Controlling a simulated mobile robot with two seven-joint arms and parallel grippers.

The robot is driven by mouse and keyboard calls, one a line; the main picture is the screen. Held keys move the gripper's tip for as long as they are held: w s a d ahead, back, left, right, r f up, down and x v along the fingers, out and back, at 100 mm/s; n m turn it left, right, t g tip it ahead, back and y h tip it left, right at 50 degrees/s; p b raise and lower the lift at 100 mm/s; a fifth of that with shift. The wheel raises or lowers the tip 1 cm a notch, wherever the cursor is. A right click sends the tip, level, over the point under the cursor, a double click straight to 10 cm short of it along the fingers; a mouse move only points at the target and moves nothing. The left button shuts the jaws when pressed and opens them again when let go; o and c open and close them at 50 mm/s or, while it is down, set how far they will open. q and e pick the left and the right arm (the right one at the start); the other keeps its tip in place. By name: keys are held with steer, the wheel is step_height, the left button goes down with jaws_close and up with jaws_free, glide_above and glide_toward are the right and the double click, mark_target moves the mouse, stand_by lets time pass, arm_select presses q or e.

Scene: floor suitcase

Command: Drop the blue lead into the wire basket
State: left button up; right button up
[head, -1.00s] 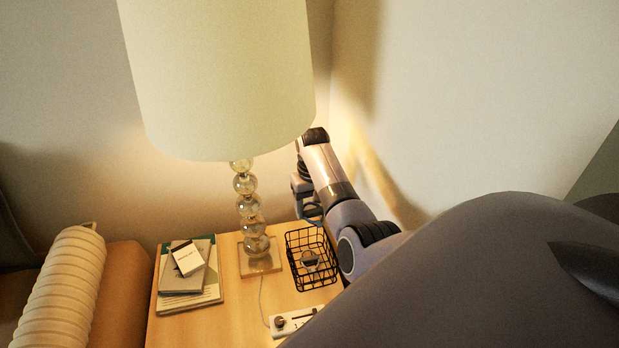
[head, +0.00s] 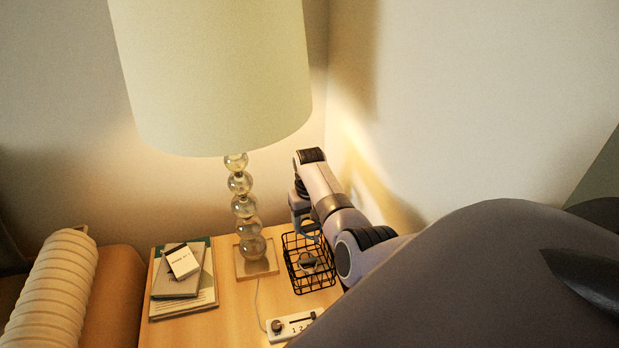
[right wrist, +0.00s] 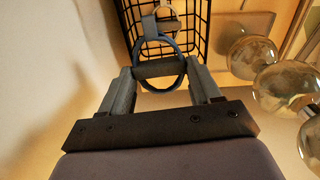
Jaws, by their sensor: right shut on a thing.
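The black wire basket (head: 291,274) stands on the bedside table, right of the lamp. It also shows at the top of the right wrist view (right wrist: 197,30). My right gripper (head: 306,222) is over the back part of the basket, partly hidden by my own arm. In the right wrist view, my right gripper (right wrist: 160,72) is shut on the blue lead (right wrist: 179,52), whose loop hangs around and beyond the fingertips toward the basket. Whether the lead touches the basket is unclear. A small grey item (head: 308,262) shows inside the basket. My left gripper is out of view.
The lamp with a glass-ball stem (head: 242,207) stands close left of the basket. Books with a small white box (head: 183,262) lie further left. A white switch strip (head: 292,326) lies in front. The wall is close behind and right.

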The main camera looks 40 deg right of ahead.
mark_target(309, 225)
steer(key=o, duration=1.1)
steer(key=shift+r, duration=0.15)
steer(key=shift+r+p, duration=0.6)
steer(key=shift+r, duration=2.9)
